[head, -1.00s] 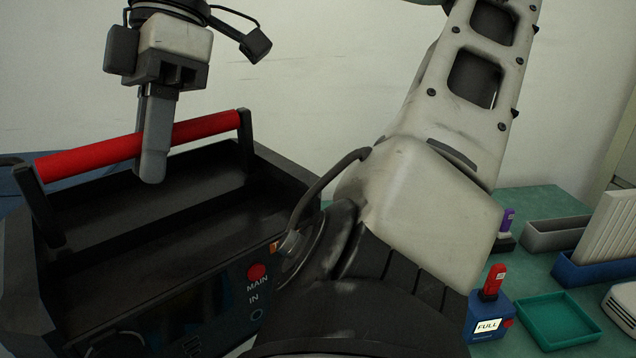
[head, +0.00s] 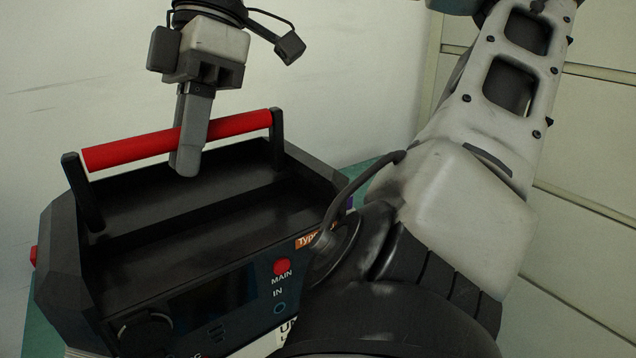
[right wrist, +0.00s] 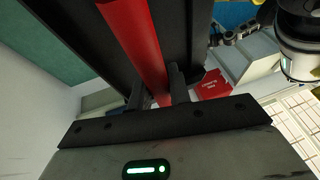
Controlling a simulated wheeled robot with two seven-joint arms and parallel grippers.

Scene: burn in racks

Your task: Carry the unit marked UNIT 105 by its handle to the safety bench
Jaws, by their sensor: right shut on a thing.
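The unit (head: 170,230) is a black case with a red handle bar (head: 130,152) between two black posts. Its front has a red MAIN button, an IN socket, a knob and a dark display. A white label at its lower edge is mostly hidden by my arm, so its number cannot be read. My right gripper (head: 188,160) is shut around the red handle near its middle. In the right wrist view the red handle (right wrist: 137,40) runs between the two fingers (right wrist: 157,90). My left gripper is not in view.
A strip of green surface (head: 370,170) shows behind the unit, against a pale wall (head: 350,70). A panelled pale surface (head: 590,130) stands at the right. In the right wrist view a red labelled thing (right wrist: 212,85) lies below, beside grey blocks.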

